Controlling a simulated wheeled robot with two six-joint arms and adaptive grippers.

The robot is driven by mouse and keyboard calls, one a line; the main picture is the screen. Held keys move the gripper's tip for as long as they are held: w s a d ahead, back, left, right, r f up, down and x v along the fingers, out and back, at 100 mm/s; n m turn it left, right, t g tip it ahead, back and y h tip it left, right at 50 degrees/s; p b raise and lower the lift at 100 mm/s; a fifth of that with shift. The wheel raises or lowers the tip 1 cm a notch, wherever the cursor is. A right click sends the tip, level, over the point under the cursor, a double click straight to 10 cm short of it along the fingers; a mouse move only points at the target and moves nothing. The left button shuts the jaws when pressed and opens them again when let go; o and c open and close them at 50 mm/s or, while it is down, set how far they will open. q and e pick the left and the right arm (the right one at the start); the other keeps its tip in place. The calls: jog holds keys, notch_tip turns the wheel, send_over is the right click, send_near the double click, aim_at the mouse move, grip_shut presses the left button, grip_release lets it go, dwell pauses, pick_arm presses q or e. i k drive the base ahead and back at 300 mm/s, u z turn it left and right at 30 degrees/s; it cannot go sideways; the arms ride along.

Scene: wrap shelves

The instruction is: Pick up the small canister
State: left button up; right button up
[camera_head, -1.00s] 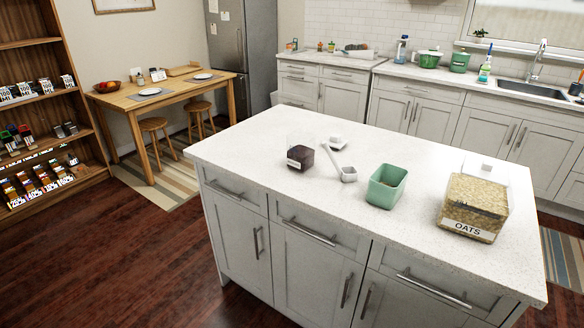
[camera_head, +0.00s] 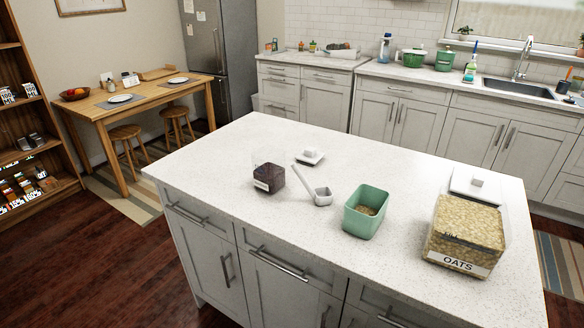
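A small clear canister (camera_head: 268,176) with dark contents and a white label stands upright at the left part of the white island top. A small white lid (camera_head: 310,157) lies behind it to the right. A large clear container labelled OATS (camera_head: 466,232) stands at the right of the island, filled with oats. Neither of my grippers is in view.
On the island (camera_head: 235,150) are a grey scoop (camera_head: 321,196) and a green open bin (camera_head: 366,215) with a little grain inside. A white lid (camera_head: 476,184) lies behind the oats. A wooden table (camera_head: 145,97) and a shelf (camera_head: 42,130) stand at the left. Dark floor is clear at the front left.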

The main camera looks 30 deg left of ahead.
aim_at(269, 171)
jog(key=u, duration=0.35)
jog(key=i, duration=0.85)
jog(key=u, duration=0.15)
